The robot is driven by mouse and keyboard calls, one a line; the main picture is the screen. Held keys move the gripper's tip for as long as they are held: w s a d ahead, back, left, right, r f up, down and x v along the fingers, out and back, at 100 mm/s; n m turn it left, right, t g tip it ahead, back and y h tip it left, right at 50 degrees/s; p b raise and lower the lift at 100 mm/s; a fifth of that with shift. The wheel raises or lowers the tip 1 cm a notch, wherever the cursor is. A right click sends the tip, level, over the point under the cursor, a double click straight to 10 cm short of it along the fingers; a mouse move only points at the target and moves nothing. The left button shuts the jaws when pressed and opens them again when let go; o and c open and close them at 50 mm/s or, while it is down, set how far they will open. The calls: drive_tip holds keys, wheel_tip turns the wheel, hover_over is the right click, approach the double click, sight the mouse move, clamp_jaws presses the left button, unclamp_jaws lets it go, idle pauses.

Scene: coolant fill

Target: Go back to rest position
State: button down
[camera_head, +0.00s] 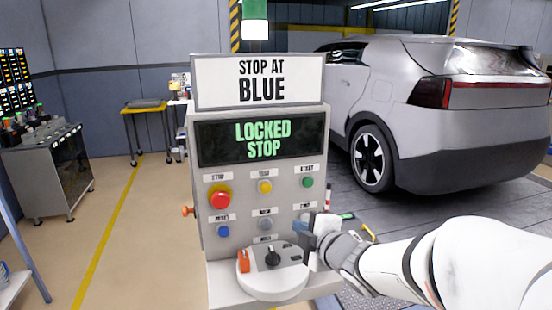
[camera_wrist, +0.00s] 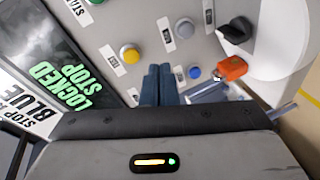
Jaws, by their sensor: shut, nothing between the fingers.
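My gripper (camera_head: 303,228) is in front of the lower right part of a grey control panel (camera_head: 197,150), with my white arm reaching in from the right. In the wrist view its two blue-grey fingers (camera_wrist: 158,84) are together with nothing between them, close over the panel face. Whether they touch the panel I cannot tell. The panel's display (camera_head: 264,140) reads LOCKED STOP in green. The sign (camera_head: 259,81) above it reads STOP AT BLUE. A red button (camera_head: 220,198), yellow button (camera_head: 265,187), green button (camera_head: 308,182) and blue button (camera_head: 223,231) show.
A silver car (camera_head: 410,100) stands behind on the right. A grey cabinet (camera_head: 45,175) stands at left. The floor (camera_head: 140,235) between is clear.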

drive_tip(key=s+d+f+m+g+h, duration=0.35)
drive_tip(key=s+d+m+h, duration=0.25)
drive_tip(key=d+m+h, duration=0.35)
drive_tip(key=s+f+m+g+y, duration=0.1)
drive_tip(key=s+m+g, duration=0.2)
drive_tip(key=s+m, duration=0.2)
drive_tip(key=s+f+m+g+y, duration=0.1)
drive_tip(key=s+m+g, duration=0.3)
drive_tip(key=s, duration=0.6)
drive_tip(key=shift+s+d+f+m, duration=0.2)
drive_tip(key=shift+d+f+m, duration=0.15)
drive_tip(key=shift+f+m, duration=0.5)
